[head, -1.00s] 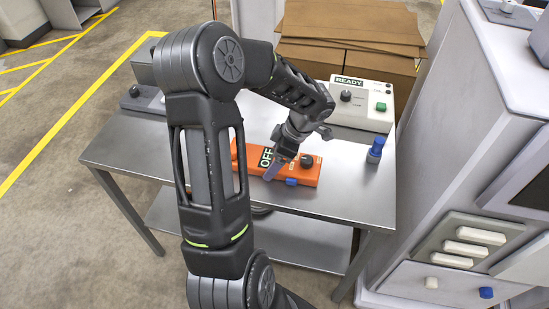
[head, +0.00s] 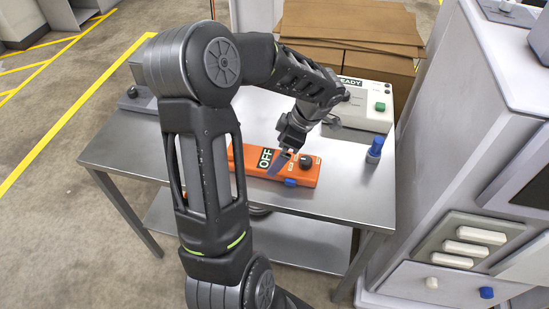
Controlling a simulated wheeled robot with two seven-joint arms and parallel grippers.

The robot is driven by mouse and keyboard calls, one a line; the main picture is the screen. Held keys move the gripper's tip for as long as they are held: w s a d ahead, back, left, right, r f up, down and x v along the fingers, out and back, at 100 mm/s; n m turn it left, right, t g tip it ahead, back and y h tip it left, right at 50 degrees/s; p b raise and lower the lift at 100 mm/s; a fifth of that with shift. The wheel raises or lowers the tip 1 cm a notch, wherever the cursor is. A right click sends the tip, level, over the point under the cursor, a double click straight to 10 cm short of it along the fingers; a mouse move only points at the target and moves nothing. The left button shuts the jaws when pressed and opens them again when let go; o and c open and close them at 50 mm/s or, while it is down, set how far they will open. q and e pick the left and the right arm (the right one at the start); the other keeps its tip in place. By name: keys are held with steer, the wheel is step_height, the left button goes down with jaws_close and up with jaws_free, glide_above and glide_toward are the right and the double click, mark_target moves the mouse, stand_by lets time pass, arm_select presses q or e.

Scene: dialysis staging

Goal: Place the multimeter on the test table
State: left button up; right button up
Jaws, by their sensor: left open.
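The orange multimeter (head: 306,173) lies flat on the steel test table (head: 345,205), near its front middle. Its display reads OFF, and it has a black dial and a blue part on its front edge. My left arm crosses in front of its left part. My left gripper (head: 280,160) is open, pointing down over the multimeter's display; the fingers look empty, and I cannot tell whether they touch it. My right gripper is not in view.
A cream box (head: 368,112) with a READY label, partly hidden by my arm, stands at the back right of the table. A blue-topped knob (head: 375,150) stands at the right edge. Cardboard boxes (head: 350,30) are behind, and a white cabinet (head: 450,140) is close on the right.

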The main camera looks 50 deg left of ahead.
arm_select(q)
steer(key=v, duration=0.7)
steer(key=shift+r+b, duration=0.3)
steer(key=shift+r, duration=0.1)
steer(key=shift+w+d, duration=0.1)
